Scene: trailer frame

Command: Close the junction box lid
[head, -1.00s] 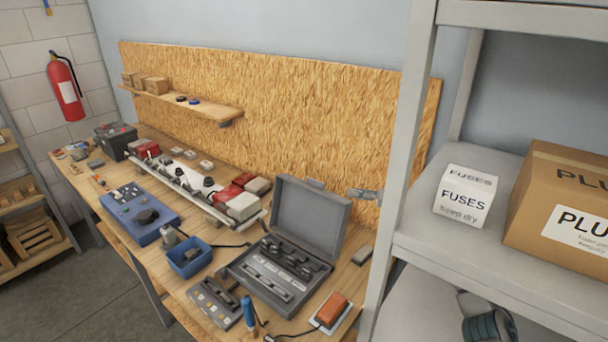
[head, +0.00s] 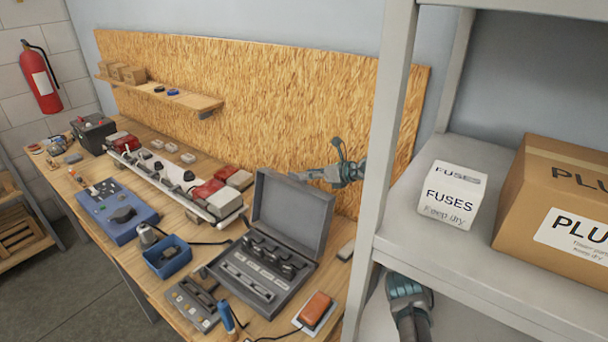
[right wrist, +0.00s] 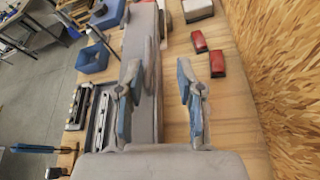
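The grey junction box (head: 235,296) stands open on the workbench, with dark parts inside. Its lid (head: 292,214) stands up from the back edge, tilted slightly back. My right gripper (head: 318,163) reaches in from behind the shelf post, with its fingers spread near the lid's upper right edge. In the right wrist view, the gripper (right wrist: 158,68) is open and empty. The lid (right wrist: 144,40) shows there as a grey panel by the left finger; I cannot tell whether they touch. My left gripper is not in view.
A shelf post (head: 378,160) stands close right of the lid, with a fuses box (head: 451,195) on its shelf. An orange-topped switch (head: 316,308), a blue bin (head: 168,258) and a grey device (head: 193,302) surround the box. The chipboard panel (head: 260,110) is behind.

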